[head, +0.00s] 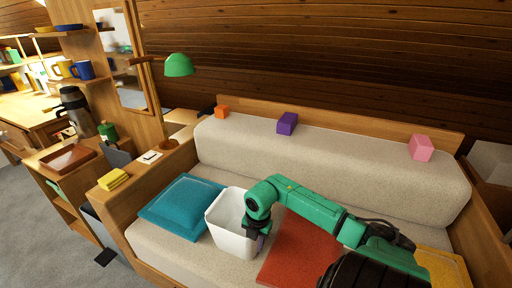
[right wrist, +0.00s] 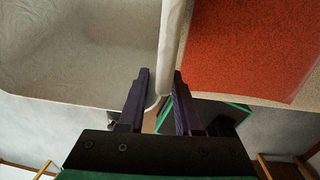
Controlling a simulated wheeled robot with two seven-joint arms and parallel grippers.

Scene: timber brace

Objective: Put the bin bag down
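The bin bag (head: 231,222) is a white, open-topped, bin-shaped thing on or just over the sofa seat, between the teal cushion and the red one. I cannot tell whether its bottom touches the seat. My right gripper (head: 255,236) is at its right side. In the right wrist view the bag (right wrist: 80,65) fills the left part, and its rim runs between the two dark fingers of my right gripper (right wrist: 161,78). One finger is inside the bag and one outside, apparently shut on the rim. My left gripper is out of view.
The teal cushion (head: 183,206) lies left of the bag and the red cushion (head: 298,252) right of it. Orange (head: 221,111), purple (head: 287,123) and pink (head: 421,148) blocks stand along the sofa back. A yellow cloth (head: 114,179) lies on the left armrest.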

